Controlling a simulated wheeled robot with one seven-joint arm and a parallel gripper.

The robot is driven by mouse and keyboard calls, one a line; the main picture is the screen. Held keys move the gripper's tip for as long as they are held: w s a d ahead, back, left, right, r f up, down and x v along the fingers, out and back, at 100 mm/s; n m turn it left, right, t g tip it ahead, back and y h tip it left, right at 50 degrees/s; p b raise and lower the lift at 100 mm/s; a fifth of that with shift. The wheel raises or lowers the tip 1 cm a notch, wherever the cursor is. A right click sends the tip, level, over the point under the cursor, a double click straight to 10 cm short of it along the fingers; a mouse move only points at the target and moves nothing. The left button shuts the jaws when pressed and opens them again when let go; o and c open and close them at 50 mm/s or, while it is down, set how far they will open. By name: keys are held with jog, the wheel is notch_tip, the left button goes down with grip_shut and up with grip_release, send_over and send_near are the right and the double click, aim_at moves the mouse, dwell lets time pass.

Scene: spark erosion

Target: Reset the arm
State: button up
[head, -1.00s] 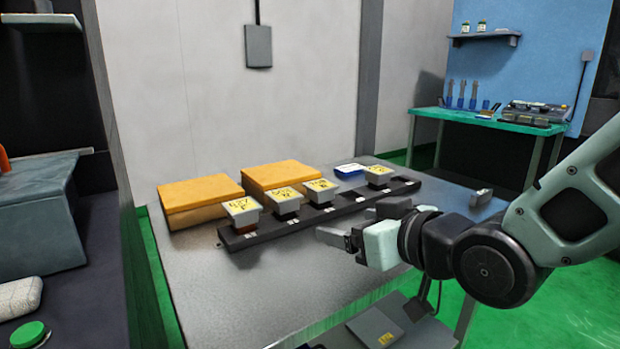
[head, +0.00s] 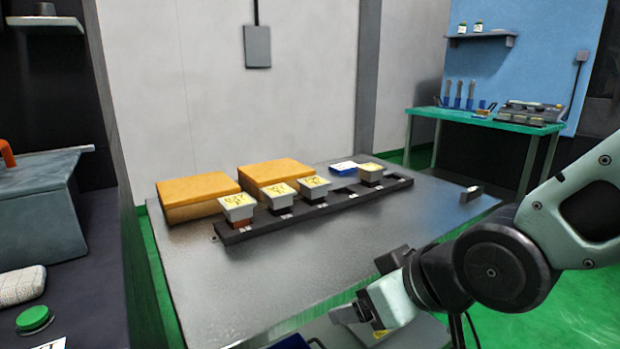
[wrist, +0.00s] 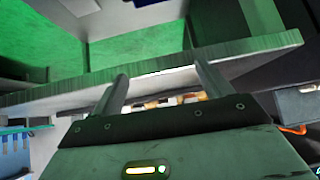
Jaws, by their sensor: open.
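My gripper (head: 354,322) is at the front right edge of the grey table in the head view, low and pointing left, apart from everything on the table. In the wrist view my gripper (wrist: 160,85) shows two fingers spread apart with nothing held between them. My pale green and black arm reaches in from the right side of the head view.
A grey table (head: 300,270) bears a dark rack (head: 330,201) with several labelled grey blocks. Two orange boxes (head: 197,187) and a blue item (head: 343,167) lie behind it. A green bench (head: 490,119) stands at the back right. The table's front half is clear.

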jog(key=s+d+f+g+h, duration=0.2)
jog(key=s+d+g, duration=0.1)
jog(key=s, duration=0.4)
jog(key=s+d+f+g+h, duration=0.1)
jog(key=s+d+g+h, duration=0.25)
jog(key=s, duration=0.35)
notch_tip(320, 180, up, 22)
jog(key=p, duration=2.2)
jog(key=shift+a+r+y+p, duration=0.15)
jog(key=shift+a+y+p, duration=0.1)
jog(key=shift+y+p, duration=0.2)
jog(key=shift+s, duration=0.1)
jog(key=shift+c, duration=0.4)
